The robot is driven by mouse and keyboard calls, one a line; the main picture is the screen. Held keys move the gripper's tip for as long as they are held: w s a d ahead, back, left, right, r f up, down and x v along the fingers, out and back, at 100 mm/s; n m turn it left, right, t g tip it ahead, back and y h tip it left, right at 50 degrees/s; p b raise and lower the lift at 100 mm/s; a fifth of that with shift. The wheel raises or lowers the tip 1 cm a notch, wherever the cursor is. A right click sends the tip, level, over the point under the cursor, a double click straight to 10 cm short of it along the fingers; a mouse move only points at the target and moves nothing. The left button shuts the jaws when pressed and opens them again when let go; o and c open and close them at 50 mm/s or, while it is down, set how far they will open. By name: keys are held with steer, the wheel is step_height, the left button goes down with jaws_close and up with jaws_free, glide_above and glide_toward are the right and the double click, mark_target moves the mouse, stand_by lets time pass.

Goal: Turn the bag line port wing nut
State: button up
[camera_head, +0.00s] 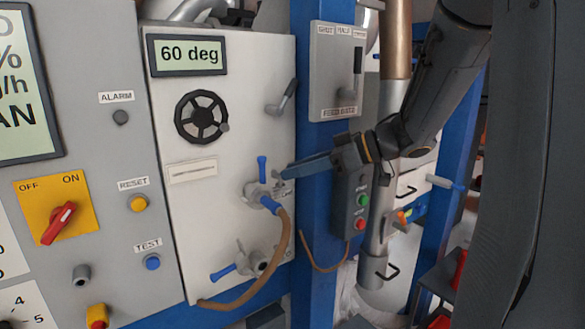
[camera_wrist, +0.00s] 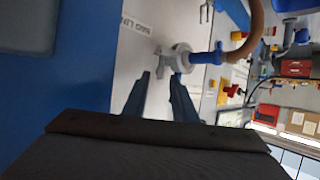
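The bag line port (camera_head: 258,191) is a grey fitting on the white panel, with a blue lever above it and a brown hose (camera_head: 284,235) below. Its small grey wing nut (camera_head: 278,176) is partly hidden by my gripper (camera_head: 289,172), which comes in from the right. In the wrist view, the grey wing nut (camera_wrist: 164,62) lies just ahead of and between the fingertips of my gripper (camera_wrist: 161,78). The fingers are apart, with a gap between them. I cannot tell whether either finger touches the nut. A blue cuff (camera_wrist: 207,57) joins the port to the hose.
A second port (camera_head: 255,263) with a blue lever sits lower on the panel. A blue post (camera_head: 317,205) and a grey push-button box (camera_head: 352,200) stand close beside my arm. A black handwheel (camera_head: 201,117) is higher on the panel.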

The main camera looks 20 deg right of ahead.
steer(key=shift+x, duration=0.8)
jaws_close()
steer(key=shift+p, duration=0.4)
steer(key=shift+w+d+n+g+y+p, duration=0.2)
steer(key=shift+n+g+y+p, duration=0.3)
steer(key=shift+n+g+p, duration=0.35)
